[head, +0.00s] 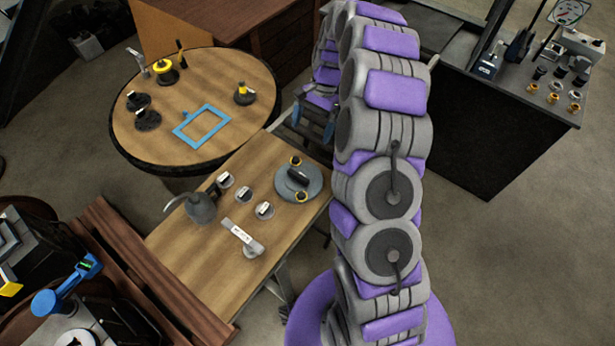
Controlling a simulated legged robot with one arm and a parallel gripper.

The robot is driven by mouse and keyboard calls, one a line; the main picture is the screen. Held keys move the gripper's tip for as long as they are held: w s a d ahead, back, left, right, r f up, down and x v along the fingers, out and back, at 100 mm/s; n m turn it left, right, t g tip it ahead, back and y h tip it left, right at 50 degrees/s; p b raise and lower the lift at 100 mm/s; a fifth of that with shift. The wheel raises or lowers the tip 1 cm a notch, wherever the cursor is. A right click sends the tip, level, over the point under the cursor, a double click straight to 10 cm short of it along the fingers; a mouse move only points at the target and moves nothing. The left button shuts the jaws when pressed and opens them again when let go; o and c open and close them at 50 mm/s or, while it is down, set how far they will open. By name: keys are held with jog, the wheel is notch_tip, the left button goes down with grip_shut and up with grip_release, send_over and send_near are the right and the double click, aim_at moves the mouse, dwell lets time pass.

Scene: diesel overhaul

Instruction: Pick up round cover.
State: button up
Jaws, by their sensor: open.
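The likely round cover (284,189) is a grey disc with a dark bar handle across its middle and two yellow-ringed knobs at its rim. It lies flat near the right end of the rectangular wooden table (190,262). My gripper (312,122) shows partly behind my own arm, with two bluish fingertips pointing down and spread apart. It is empty and appears above and beyond the cover in the picture, not touching it. Its height over the table is hard to tell.
On the same table are a dark oil can (201,208), several small labelled round parts (244,196) and a labelled rod-like part (243,238). Behind stands a round table (180,100) with a blue frame (201,123) and dark fittings. A black bench (490,130) stands at right.

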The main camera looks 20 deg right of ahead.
jog(key=b, duration=0.1)
send_over(299, 174)
jog(key=w+d, duration=0.1)
jog(key=f, duration=1)
jog(key=shift+w+d+f, duration=0.15)
jog(key=shift+d+f, duration=0.05)
jog(key=shift+f, duration=0.2)
jog(key=shift+s+f, duration=0.2)
jog(key=shift+f, duration=0.65)
jog(key=x, duration=0.4)
jog(key=shift+a+f+b, duration=0.15)
jog(key=shift+b, duration=0.2)
jog(key=shift+c, duration=0.4)
jog(key=shift+d, duration=0.2)
jog(key=c, duration=1.1)
